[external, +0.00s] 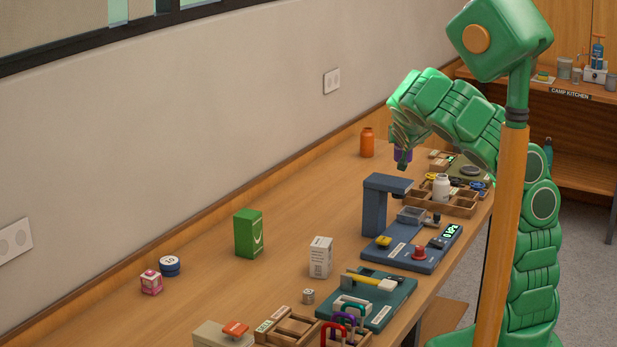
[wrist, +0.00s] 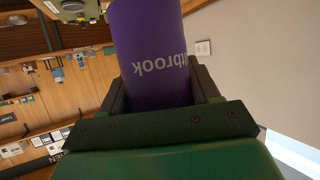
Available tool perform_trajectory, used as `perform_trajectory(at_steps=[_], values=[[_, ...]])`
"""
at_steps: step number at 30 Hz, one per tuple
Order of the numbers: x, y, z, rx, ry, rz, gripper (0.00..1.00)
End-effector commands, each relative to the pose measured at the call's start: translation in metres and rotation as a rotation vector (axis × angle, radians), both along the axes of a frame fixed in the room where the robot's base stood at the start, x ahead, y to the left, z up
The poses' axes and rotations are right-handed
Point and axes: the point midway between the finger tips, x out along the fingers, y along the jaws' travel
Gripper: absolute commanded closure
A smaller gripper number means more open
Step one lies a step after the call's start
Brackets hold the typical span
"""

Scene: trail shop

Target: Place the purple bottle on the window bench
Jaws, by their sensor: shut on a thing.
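My gripper (external: 403,163) is shut on the purple bottle (wrist: 150,55), which fills the middle of the wrist view between the two dark fingers. White lettering ending in "tbrook" runs upside down on it. The window bench (external: 310,212) is the long wooden top along the wall under the window. The gripper and bottle are over its far part; I cannot tell whether the bottle touches it.
An orange bottle (external: 367,142) stands left of the gripper. A wooden tray with a white bottle (external: 441,187) and a blue press (external: 385,205) are nearer. A green box (external: 248,233) and white box (external: 321,257) stand mid-bench.

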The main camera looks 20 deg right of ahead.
Motion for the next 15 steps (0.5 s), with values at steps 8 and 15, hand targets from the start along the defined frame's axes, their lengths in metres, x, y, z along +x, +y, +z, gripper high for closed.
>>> perform_trajectory(at_steps=[8, 15], values=[[0.002, 0.027, 0.005, 0.003, -0.003, 0.089, 0.82], [-0.003, 0.098, 0.01, 0.004, -0.001, 0.319, 0.82]])
